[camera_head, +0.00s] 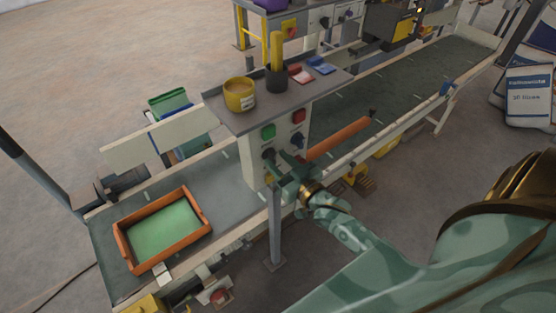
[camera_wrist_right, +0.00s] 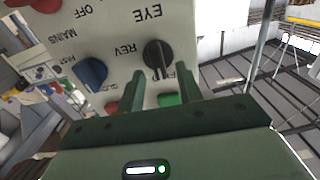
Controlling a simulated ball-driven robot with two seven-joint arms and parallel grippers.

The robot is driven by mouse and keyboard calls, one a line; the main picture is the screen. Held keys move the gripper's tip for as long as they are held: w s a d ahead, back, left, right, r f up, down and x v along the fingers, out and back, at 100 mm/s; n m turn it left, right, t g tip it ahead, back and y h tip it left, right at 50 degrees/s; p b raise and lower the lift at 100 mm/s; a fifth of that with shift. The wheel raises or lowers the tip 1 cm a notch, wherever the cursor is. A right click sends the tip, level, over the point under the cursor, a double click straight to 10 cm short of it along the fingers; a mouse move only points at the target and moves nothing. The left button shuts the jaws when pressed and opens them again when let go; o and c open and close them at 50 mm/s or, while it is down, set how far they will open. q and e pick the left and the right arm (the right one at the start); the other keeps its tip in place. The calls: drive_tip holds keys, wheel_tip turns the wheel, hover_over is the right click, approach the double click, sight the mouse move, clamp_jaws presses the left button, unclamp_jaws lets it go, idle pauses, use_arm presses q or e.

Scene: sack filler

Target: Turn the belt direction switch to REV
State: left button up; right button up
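The belt direction switch is a black knob (camera_wrist_right: 158,55) on the pale control panel (camera_wrist_right: 115,35). In the right wrist view REV is printed left of it and a partly hidden label, likely FWD, below it. Which label the knob points to is unclear. My right gripper (camera_wrist_right: 161,76) is open, its two fingertips apart on either side just below the knob in the picture; whether they touch it I cannot tell. In the head view the right gripper (camera_head: 281,166) is close in front of the panel (camera_head: 254,168), low on its face. My left gripper is not in view.
A blue knob (camera_wrist_right: 92,72) and a green button (camera_wrist_right: 168,100) are close to the fingers. Above the panel a grey shelf (camera_head: 222,112) holds a yellow pot (camera_head: 240,95). An orange crate (camera_head: 122,243) lies on the belt at left; an orange roller (camera_head: 340,137) is at right.

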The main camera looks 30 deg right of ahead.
drive_tip(key=shift+w, duration=0.45)
clamp_jaws()
